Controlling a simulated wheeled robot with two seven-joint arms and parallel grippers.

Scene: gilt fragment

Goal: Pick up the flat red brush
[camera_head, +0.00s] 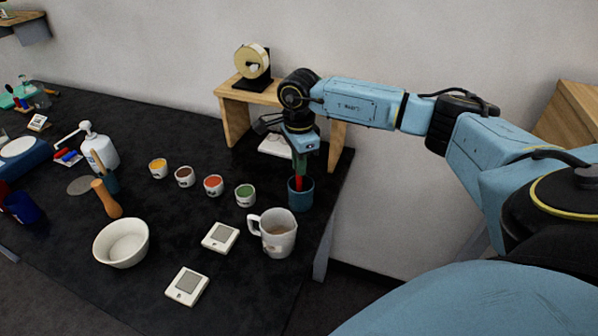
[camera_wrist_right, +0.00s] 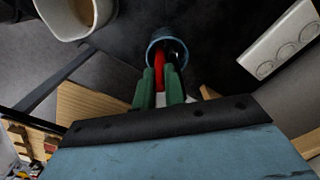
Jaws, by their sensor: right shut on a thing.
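The flat red brush (camera_head: 298,183) stands in a blue cup (camera_head: 301,199) near the right end of the black table. In the right wrist view the red brush (camera_wrist_right: 159,66) shows between the two green fingers of my right gripper (camera_wrist_right: 159,86), over the rim of the blue cup (camera_wrist_right: 169,44). My right gripper (camera_head: 299,165) points down from above and is shut on the brush. The brush's lower end is hidden in the cup. My left gripper is not in view.
A white mug (camera_head: 277,236) stands close in front of the cup. Small paint pots, including a green one (camera_head: 245,195), stand to its left. A wooden shelf (camera_head: 236,120) with a tape roll (camera_head: 252,61) stands behind. The table's right edge is near.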

